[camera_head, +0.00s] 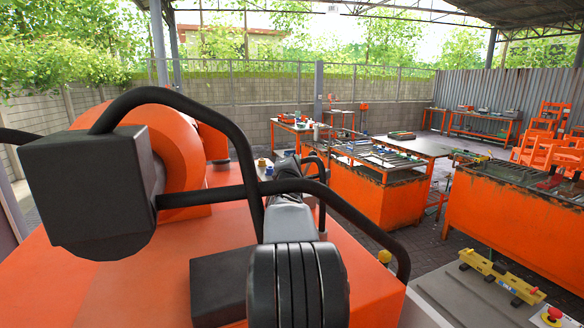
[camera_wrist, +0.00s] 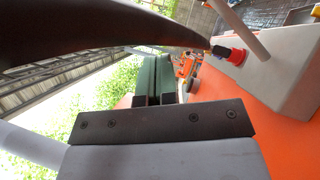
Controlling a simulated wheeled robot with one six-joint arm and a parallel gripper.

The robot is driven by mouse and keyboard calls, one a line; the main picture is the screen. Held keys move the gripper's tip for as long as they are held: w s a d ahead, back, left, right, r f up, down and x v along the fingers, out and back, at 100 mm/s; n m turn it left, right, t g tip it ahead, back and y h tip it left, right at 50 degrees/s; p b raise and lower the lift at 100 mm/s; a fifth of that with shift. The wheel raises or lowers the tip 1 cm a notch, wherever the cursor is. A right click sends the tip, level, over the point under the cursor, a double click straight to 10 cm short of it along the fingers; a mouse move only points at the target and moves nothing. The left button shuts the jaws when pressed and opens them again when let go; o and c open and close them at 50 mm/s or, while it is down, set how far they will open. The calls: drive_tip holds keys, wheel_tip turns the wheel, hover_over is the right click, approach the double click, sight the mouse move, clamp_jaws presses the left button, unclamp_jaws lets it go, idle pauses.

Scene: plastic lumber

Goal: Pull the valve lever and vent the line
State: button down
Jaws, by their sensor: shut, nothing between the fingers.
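My gripper (camera_wrist: 157,75) shows in the wrist view with its two dark fingers together and nothing between them. A red knob (camera_wrist: 238,57) with a black and blue end sticks out from a pale grey block (camera_wrist: 280,75), to the right of the fingers and apart from them. I cannot tell whether this is the valve lever. In the head view my arm reaches away over the orange machine (camera_head: 110,285), and its far end is too small and too covered by black bars to make out the fingers. No valve lever can be clearly identified there.
Curved black bars (camera_head: 345,208) cross the space around my arm; a dark curved bar (camera_wrist: 100,40) passes close by in the wrist view. A black box (camera_head: 85,190) stands at left. A yellow fixture (camera_head: 500,277) and red button (camera_head: 553,313) lie at right, with orange workbenches (camera_head: 372,195) beyond.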

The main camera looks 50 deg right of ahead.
drive_tip(key=shift+s+a+r, duration=0.15)
drive_tip(key=shift+s+a, duration=0.15)
drive_tip(key=shift+a, duration=0.2)
drive_tip(key=shift+s+a+r, duration=0.15)
drive_tip(key=shift+s+a, duration=0.1)
drive_tip(key=shift+a, duration=0.25)
drive_tip(key=shift+s, duration=0.1)
